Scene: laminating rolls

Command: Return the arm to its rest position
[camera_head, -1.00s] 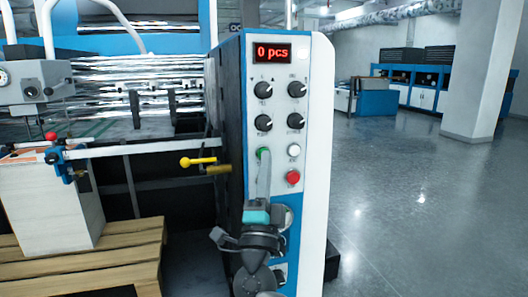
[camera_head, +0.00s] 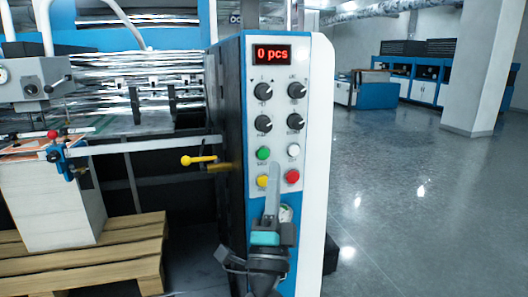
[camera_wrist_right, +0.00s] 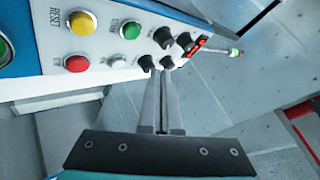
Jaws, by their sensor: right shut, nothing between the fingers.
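My right gripper (camera_head: 273,178) is in front of the lower part of the machine's control panel (camera_head: 301,125), its fingers together and empty. In the right wrist view its fingers (camera_wrist_right: 163,85) point toward the panel's black knobs, with the push buttons to the left. The green button (camera_head: 263,153), white button (camera_head: 293,150), red button (camera_head: 293,176) and yellow button (camera_head: 263,181) all show in the head view. The gripper tip is beside the yellow button; whether it touches the panel cannot be told. The display (camera_head: 271,54) reads "0 pcs". My left gripper is not in view.
A yellow-handled lever (camera_head: 198,160) sticks out left of the panel. A paper stack (camera_head: 55,210) stands on a wooden pallet (camera_head: 90,255) at lower left. Open grey floor (camera_head: 420,220) lies to the right, with a pillar (camera_head: 485,70) and another blue machine (camera_head: 365,90) behind.

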